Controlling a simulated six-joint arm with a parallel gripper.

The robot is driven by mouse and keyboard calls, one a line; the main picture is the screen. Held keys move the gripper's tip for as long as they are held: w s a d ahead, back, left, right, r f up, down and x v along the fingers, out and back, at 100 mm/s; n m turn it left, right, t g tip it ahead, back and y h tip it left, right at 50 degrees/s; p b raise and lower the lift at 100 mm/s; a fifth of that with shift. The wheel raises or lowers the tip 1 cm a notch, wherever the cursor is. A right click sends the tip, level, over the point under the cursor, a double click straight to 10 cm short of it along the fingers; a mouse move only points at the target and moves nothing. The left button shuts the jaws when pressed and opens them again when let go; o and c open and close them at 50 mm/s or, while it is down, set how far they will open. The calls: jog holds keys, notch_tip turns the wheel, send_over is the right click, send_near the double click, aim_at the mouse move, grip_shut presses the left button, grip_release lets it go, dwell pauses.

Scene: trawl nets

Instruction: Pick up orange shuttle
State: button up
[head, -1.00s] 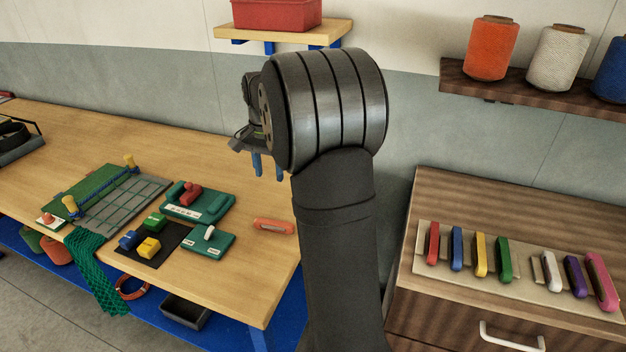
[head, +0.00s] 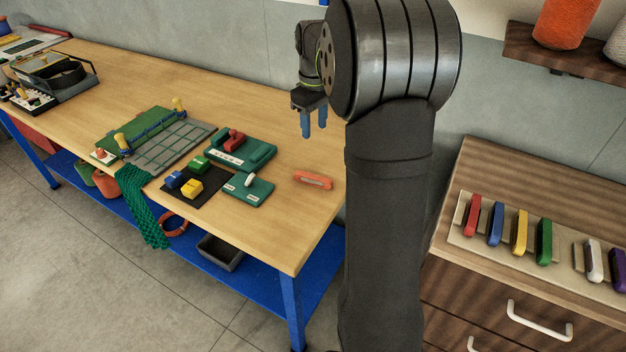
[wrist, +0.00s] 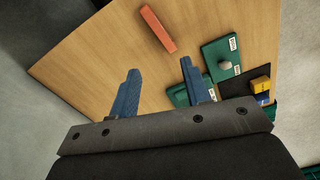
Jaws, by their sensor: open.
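The orange shuttle (head: 313,180) lies flat on the wooden table near its right end, to the right of a green fixture with a white knob. It also shows in the wrist view (wrist: 158,29), beyond the fingertips and between their lines. My gripper (head: 314,133) hangs above the back of the table with its blue fingers pointing down. In the wrist view, my gripper (wrist: 160,72) is open and empty, its two blue fingers spread apart. The gripper and the shuttle are apart.
The green fixture with a white knob (head: 263,195) sits left of the shuttle. A green tray with a red piece (head: 262,153) and a black mat with coloured blocks (head: 206,197) are close by. Several coloured shuttles lie on a board (head: 461,229) on the drawer cabinet. Table around the orange shuttle is bare.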

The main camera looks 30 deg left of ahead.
jog(key=n, duration=0.4)
send_over(313, 176)
jog(key=f, duration=1.2)
jog(key=shift+s+d, duration=0.2)
jog(key=shift+d, duration=0.1)
jog(key=shift+w+a+f, duration=0.1)
jog(key=shift+a+f, duration=0.05)
jog(key=shift+f, duration=1.2)
jog(key=shift+w+a+f, duration=0.1)
jog(key=shift+a+f, duration=0.05)
jog(key=shift+f, duration=1.2)
grip_shut()
jog(key=shift+r, duration=0.1)
